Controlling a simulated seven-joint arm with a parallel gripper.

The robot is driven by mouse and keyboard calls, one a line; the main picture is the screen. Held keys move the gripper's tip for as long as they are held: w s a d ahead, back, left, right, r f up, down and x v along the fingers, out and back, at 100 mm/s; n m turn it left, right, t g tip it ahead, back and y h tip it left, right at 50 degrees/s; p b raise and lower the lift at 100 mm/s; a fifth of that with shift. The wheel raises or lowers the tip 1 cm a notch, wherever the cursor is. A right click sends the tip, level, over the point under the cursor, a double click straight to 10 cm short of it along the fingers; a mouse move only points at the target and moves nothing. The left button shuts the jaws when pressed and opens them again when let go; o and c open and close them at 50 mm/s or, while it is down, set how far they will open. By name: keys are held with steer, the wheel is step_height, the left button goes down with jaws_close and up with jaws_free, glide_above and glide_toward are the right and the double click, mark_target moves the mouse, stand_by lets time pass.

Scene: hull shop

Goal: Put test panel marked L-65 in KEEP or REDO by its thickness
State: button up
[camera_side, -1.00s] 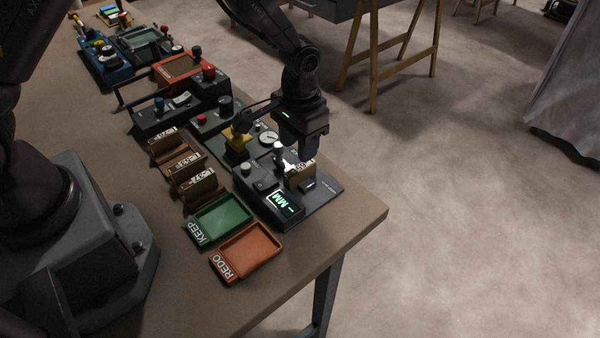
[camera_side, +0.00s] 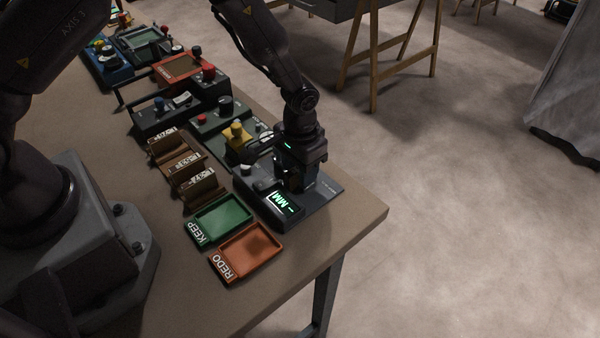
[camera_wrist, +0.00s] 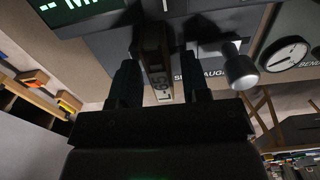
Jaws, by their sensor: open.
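My gripper (camera_wrist: 163,70) is open, one finger on each side of the panel with gaps showing. In the side view my gripper (camera_side: 293,183) is low over the gauge (camera_side: 318,205) and hides the panel. The gauge's lit display (camera_side: 285,203) reads "MM" with a dash and no clear number. The green KEEP tray (camera_side: 251,219) and the orange REDO tray (camera_side: 283,247) lie in front of the gauge, both empty.
A wooden rack (camera_side: 190,205) with several labelled panels stands left of the gauge. A yellow-topped device (camera_side: 236,133) and a round dial (camera_wrist: 290,54) are close behind the gauge. The table edge is just right of the gauge.

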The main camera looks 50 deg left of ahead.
steer(key=shift+c, duration=0.4)
jaws_close()
steer(key=shift+r, duration=3.5)
steer(key=shift+w+r, duration=0.1)
steer(key=shift+r, duration=0.25)
steer(key=s+a+g, duration=0.2)
steer(key=s+a, duration=0.1)
steer(key=s, duration=1.3)
steer(key=shift+d+f, duration=0.2)
steer(key=shift+f, duration=2.95)
